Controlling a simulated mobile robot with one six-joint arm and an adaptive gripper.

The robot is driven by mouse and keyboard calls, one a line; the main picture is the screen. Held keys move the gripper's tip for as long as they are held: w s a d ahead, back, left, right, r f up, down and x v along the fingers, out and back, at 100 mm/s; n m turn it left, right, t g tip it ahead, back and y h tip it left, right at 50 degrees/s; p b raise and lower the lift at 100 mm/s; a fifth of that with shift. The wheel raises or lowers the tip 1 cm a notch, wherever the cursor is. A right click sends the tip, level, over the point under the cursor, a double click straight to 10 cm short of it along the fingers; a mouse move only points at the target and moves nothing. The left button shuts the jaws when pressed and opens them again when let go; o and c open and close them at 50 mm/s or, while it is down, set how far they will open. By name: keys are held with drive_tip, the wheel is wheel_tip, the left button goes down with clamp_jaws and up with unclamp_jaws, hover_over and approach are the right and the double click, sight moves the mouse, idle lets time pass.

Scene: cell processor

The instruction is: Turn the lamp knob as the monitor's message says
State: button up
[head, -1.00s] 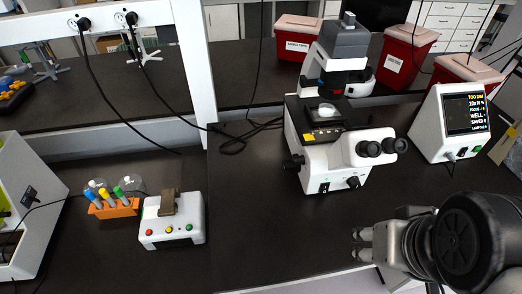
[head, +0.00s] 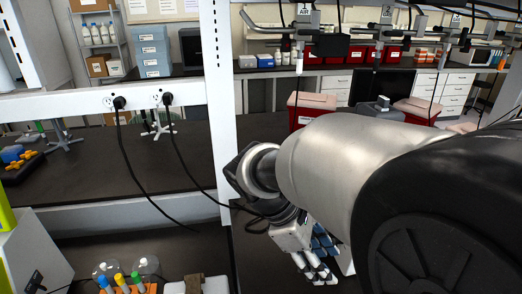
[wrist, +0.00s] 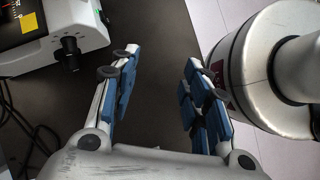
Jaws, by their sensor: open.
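Black cables (head: 182,150) hang from the shelf sockets. A dark cable (wrist: 30,125) lies left of my fingers. Red bins (head: 310,103) stand behind.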

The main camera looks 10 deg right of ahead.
drive_tip(key=w+a+f+n+h, duration=0.2)
drive_tip(key=w+f+n+h, duration=0.5)
drive_tip(key=w+n, duration=0.25)
drive_tip(key=n+t+h, duration=0.3)
drive_tip(key=n+h, duration=0.2)
drive_tip(key=n, duration=0.3)
approach(336, 239)
drive_tip(key=w+d+f+b, duration=0.1)
drive_tip(key=d+b, duration=0.1)
drive_tip(key=d, duration=0.7)
drive_tip(key=shift+w+m, duration=0.1)
drive_tip(key=shift+m, duration=0.15)
clamp_jaws()
